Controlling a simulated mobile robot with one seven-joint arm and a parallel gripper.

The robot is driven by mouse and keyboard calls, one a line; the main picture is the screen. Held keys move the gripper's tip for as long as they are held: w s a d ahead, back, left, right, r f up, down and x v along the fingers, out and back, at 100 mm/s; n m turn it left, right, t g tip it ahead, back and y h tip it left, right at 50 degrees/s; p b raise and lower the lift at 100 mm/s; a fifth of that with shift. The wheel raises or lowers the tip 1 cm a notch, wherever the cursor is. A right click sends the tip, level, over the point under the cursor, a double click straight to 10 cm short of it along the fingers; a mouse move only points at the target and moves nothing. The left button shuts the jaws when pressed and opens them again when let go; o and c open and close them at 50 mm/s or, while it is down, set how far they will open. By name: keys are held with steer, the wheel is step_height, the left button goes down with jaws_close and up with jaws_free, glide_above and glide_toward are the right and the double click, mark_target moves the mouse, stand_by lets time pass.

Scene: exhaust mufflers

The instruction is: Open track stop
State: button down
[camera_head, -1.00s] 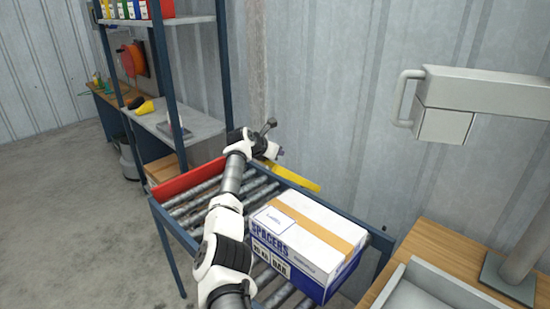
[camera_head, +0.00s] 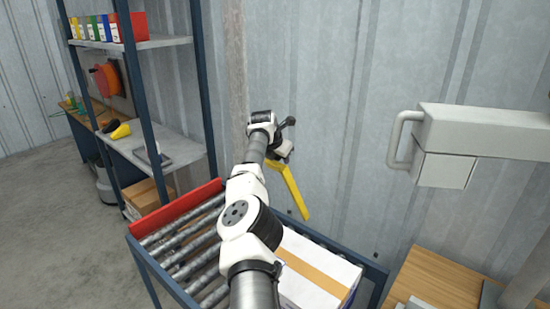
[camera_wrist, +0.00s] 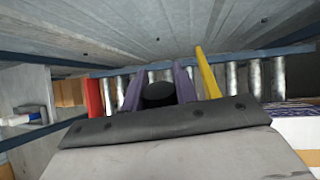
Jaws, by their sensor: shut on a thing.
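A yellow bar (camera_head: 289,190) stands steeply tilted at the far side of the roller track (camera_head: 185,235), with its lower end near the far rail. It also shows in the wrist view (camera_wrist: 206,72), just right of my fingers. My gripper (camera_head: 283,157) is at the bar's upper end, mostly hidden by my arm. In the wrist view my gripper (camera_wrist: 160,88) has its purple fingers on either side of a round black knob (camera_wrist: 159,94) and is shut on it. The joint between knob and bar is hidden. A red plate (camera_head: 175,207) closes the track's left end.
A spacers box (camera_head: 318,272) sits on the rollers at the near right, partly behind my arm. A shelf unit (camera_head: 150,150) stands left of the track, and a corrugated wall (camera_head: 330,100) behind it. A wooden bench (camera_head: 440,275) is at the right.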

steer(key=shift+w+d, duration=0.1)
steer(key=shift+w, duration=0.05)
stand_by(0.4)
steer(key=c, duration=1.1)
jaws_free()
steer(key=shift+r+b, duration=0.1)
steer(key=shift+b, duration=0.3)
steer(key=shift+s+a+r+b, duration=0.25)
steer(key=shift+s+r+b, duration=0.25)
steer(key=shift+b, duration=0.65)
steer(key=b+v, duration=0.4)
steer(key=v, duration=0.8)
steer(key=shift+d+r, duration=0.15)
steer(key=shift+r, duration=0.1)
steer(key=shift+w, duration=0.15)
